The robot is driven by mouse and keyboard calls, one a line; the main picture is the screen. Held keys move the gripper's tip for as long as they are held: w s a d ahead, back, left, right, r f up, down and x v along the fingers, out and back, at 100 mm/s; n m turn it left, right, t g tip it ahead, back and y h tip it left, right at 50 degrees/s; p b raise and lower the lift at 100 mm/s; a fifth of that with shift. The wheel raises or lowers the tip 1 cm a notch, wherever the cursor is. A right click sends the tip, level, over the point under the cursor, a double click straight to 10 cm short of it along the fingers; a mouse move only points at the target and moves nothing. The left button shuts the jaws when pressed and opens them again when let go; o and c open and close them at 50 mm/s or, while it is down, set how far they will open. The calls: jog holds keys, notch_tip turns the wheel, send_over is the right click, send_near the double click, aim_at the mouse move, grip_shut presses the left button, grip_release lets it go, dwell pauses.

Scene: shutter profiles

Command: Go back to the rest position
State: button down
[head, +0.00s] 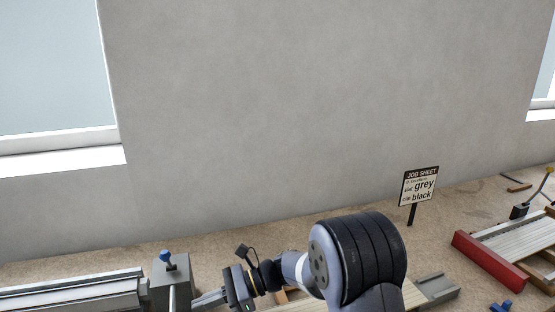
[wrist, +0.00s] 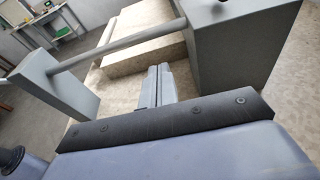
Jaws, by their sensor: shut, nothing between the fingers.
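My gripper (head: 198,300) is low in the head view, left of the large dark joint of my arm. It also shows in the wrist view (wrist: 159,70), with its two fingers together and nothing held. In the wrist view, a grey bar (wrist: 120,47) joins two grey blocks, one at the left (wrist: 55,85) and one at the right (wrist: 235,45). The fingertips appear close to the right block; I cannot tell whether they touch it. In the head view, a grey block with a blue knob (head: 166,256) stands just left of the fingers.
A job sheet sign (head: 419,186) reading grey and black stands on the bench (head: 215,245) by the wall. A red-ended rack of pale slats (head: 492,264) lies at the right. Long metal profiles (head: 75,291) lie at the left. Above the bench is free room.

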jog(key=v, duration=0.8)
jog(key=shift+d+r+b, duration=0.2)
jog(key=shift+r+b, duration=0.05)
jog(key=shift+b, duration=0.05)
